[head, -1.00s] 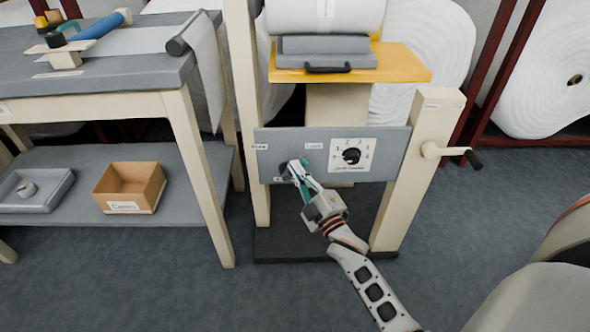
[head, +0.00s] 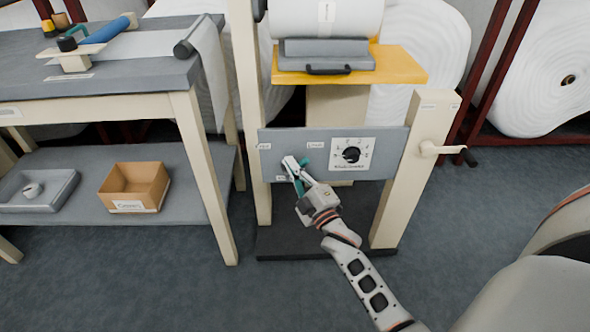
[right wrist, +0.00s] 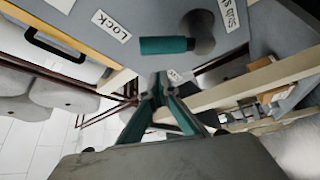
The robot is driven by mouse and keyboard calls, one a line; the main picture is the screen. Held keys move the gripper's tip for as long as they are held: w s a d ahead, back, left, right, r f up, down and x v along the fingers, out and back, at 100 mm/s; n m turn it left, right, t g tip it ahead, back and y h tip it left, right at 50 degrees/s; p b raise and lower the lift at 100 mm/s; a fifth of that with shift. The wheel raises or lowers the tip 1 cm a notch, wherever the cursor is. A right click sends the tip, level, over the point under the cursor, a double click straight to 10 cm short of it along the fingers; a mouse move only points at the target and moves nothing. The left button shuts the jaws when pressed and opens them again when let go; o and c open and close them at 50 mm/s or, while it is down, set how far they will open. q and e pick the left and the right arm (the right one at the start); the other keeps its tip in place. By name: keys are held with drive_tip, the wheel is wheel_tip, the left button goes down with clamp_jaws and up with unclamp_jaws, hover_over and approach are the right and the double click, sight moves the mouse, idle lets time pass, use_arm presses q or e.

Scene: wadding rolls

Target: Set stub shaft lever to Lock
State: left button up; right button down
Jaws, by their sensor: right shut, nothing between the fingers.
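The stub shaft lever's teal handle (right wrist: 167,45) shows in the right wrist view. It extends from a dark round pivot (right wrist: 203,33) toward the side with the LOCK label (right wrist: 110,24). In the head view the handle (head: 306,161) sits just below the Lock label (head: 315,146), on the right of my fingers; the pivot is mostly hidden by them. The Free label (head: 264,146) is at the panel's left. My right gripper (head: 291,163) is shut and empty in front of the panel. In the wrist view its fingertips (right wrist: 160,80) appear apart from the handle. My left gripper is not seen.
The grey panel (head: 390,145) also carries a numbered dial (head: 352,154). A crank (head: 450,152) sticks out at the right post. A yellow shelf (head: 405,66) overhangs the panel. A bench (head: 140,85) with a cardboard box (head: 135,187) below stands left.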

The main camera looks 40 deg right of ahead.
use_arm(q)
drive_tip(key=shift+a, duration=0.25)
use_arm(e)
drive_tip(key=a+v, duration=0.1)
drive_tip(key=v, duration=0.8)
drive_tip(key=shift+s+a+f, duration=0.2)
drive_tip(key=shift+f, duration=0.05)
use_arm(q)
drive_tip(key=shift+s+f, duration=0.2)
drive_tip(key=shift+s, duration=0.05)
